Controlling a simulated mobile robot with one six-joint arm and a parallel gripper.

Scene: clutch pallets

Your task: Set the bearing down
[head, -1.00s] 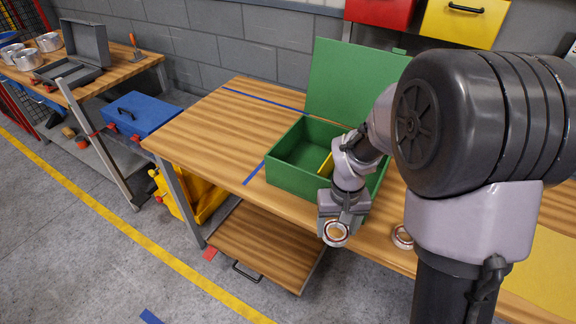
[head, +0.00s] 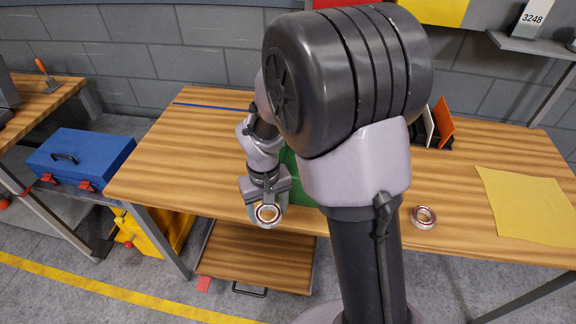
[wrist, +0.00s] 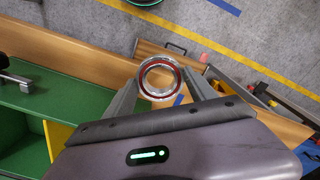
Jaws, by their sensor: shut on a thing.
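A silver ring bearing (head: 268,225) with a reddish-brown inner band is held in my gripper (head: 267,208), near the front edge of the wooden workbench (head: 180,150). In the wrist view the bearing (wrist: 142,80) sits between the two fingertips of my gripper (wrist: 160,86), with its open face toward the camera. My gripper is shut on it. A second, similar bearing (head: 423,224) lies on the bench to the right of my arm. No surface touches the held bearing that I can see.
A yellow sheet (head: 530,205) lies at the right of the bench. An upright rack with an orange panel (head: 441,122) stands behind.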

